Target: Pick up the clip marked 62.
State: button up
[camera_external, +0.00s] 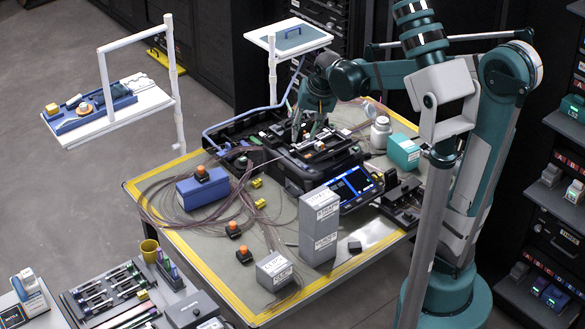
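My gripper (308,134) points down over the black fusion splicer (315,168) near the back middle of the table. Its fingers are small and dark here, and I cannot tell whether they are open or shut or hold anything. Two small yellow pieces, an upper one (257,183) and a lower one (260,203), lie on the table left of the splicer, apart from my gripper. They may be clips, but no number is readable on them. I cannot make out which thing is the clip marked 62.
Loose thin fibres (160,205) spread over the table's left side around a blue box (202,188). Grey labelled boxes (319,228) stand in front of the splicer. A white bottle (380,132) and teal box (403,152) stand right of my gripper. A white post-mounted shelf (288,38) rises behind.

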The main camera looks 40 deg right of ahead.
jog(key=w+a+f+m+g, duration=0.1)
jog(key=w+f+m, duration=0.1)
jog(key=w+f, duration=0.4)
jog(key=w+f+m+g, duration=0.1)
jog(key=w+f+m, duration=0.25)
jog(key=w, duration=0.55)
jog(key=m+g, duration=0.2)
jog(key=m, duration=0.2)
send_over(257, 181)
jog(key=shift+n, duration=0.25)
notch_tip(257, 181, down, 16)
jog(key=shift+f, duration=0.15)
jog(key=shift+w+f, duration=0.1)
jog(key=shift+f, duration=0.2)
jog(key=shift+f+b, duration=0.35)
jog(key=shift+f, duration=0.95)
jog(key=shift+f+b, duration=0.4)
jog(key=shift+f, duration=2.2)
